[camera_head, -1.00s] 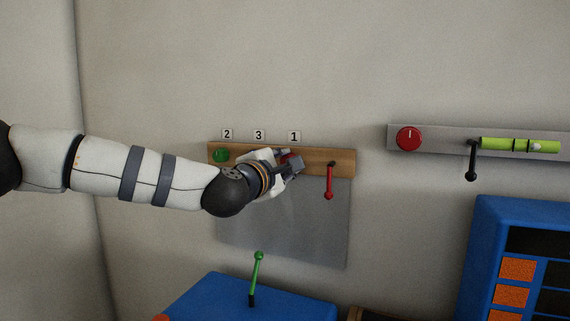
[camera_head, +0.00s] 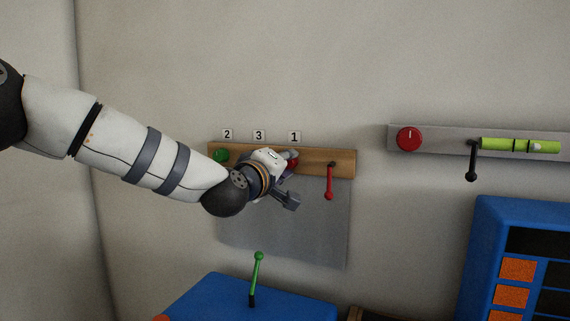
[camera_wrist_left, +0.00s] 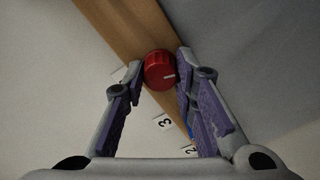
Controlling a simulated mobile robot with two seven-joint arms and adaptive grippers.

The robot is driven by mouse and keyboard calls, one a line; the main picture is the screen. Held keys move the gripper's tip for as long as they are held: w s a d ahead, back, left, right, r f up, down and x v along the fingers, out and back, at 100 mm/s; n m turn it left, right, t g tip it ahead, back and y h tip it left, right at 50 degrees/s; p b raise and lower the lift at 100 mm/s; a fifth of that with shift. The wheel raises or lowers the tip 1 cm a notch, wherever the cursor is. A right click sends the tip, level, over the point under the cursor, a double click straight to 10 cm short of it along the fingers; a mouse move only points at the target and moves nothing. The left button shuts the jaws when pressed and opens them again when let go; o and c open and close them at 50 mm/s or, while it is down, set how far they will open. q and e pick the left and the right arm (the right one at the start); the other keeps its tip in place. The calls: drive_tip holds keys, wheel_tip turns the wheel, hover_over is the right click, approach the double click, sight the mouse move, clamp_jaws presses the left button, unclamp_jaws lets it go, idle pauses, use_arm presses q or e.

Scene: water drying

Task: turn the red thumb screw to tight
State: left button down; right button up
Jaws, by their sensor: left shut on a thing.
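The red thumb screw (camera_head: 294,164) is a round red knob on the wooden board (camera_head: 342,161), below the label 1 (camera_head: 294,137). In the head view it is mostly hidden by my left gripper (camera_head: 291,177). In the left wrist view the red screw (camera_wrist_left: 160,71) shows a white line on its face, pointing right. The fingers of my left gripper (camera_wrist_left: 160,66) lie on either side of it, shut on its rim. My right gripper is in neither view.
A green knob (camera_head: 221,155) sits near label 2 and a red lever (camera_head: 329,183) hangs at the board's right end. A grey rail (camera_head: 437,142) to the right carries another red knob (camera_head: 409,139) and a black lever (camera_head: 472,162). A green lever (camera_head: 256,278) stands on a blue box below.

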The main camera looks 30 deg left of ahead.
use_arm(q)
drive_tip(key=m, duration=1.4)
idle(0.5)
drive_tip(key=c, duration=1.3)
unclamp_jaws()
drive_tip(key=s, duration=0.7)
drive_tip(key=shift+s+d, duration=0.25)
